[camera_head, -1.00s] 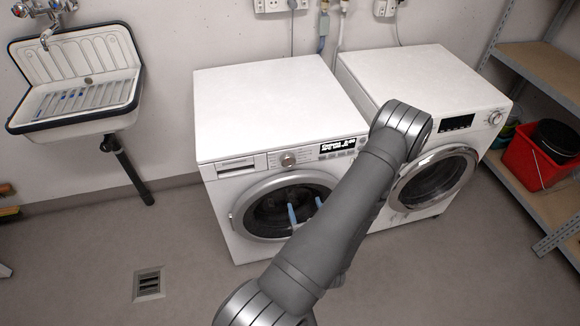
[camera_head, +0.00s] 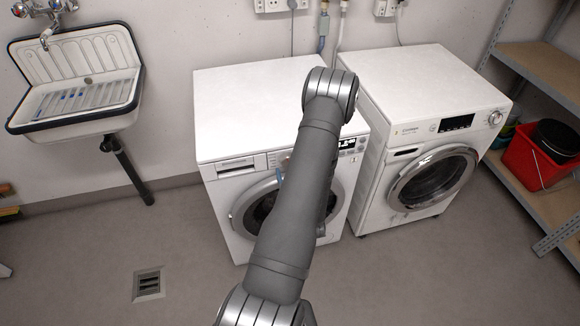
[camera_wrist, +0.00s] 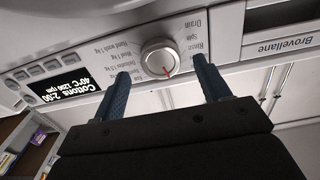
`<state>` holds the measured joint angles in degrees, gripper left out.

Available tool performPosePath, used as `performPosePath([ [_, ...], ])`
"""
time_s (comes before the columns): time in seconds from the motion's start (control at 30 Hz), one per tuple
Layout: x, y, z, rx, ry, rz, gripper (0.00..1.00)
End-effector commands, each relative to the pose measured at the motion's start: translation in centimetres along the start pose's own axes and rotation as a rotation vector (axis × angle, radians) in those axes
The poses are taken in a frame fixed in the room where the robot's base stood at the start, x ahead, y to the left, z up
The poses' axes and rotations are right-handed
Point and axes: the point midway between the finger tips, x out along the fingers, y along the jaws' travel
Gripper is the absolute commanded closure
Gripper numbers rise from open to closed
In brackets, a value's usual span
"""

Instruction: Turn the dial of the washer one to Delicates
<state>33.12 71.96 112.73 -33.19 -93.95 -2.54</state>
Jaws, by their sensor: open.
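The left washer (camera_head: 265,85) is white, with its control panel partly behind my arm in the head view. In the wrist view its silver dial (camera_wrist: 159,57) shows upside down, with a red mark at the dial's lower edge in the picture. Labels around it include Drain, Spin, Rinse, Delicates, Wool and Hand. The display (camera_wrist: 62,88) reads Cottons 2:00, 40°C, 1200 rpm. My gripper (camera_wrist: 162,82) is open, its two blue fingers to either side of the dial's position in the picture, with no clear contact. In the head view only a blue finger shows beside my arm.
A second white washer (camera_head: 430,90) stands to the right. A sink (camera_head: 75,80) hangs on the left wall. Shelving (camera_head: 545,70) with a red bucket (camera_head: 530,160) is at the right. The floor at the front left is clear, with a drain grate (camera_head: 148,283).

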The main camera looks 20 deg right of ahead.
Motion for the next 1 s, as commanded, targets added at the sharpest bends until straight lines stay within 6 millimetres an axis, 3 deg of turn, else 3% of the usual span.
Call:
performPosePath([
  [0.2,2.5,0.0,0.0,-0.001,0.001,-0.001,0.31],
  [0.57,3.0,0.0,0.0,0.0,0.0,0.0,0.31],
  [0.8,2.9,0.0,0.0,0.0,0.0,0.0,0.75],
  [1.0,2.9,0.0,0.0,0.009,-0.001,0.001,0.75],
])
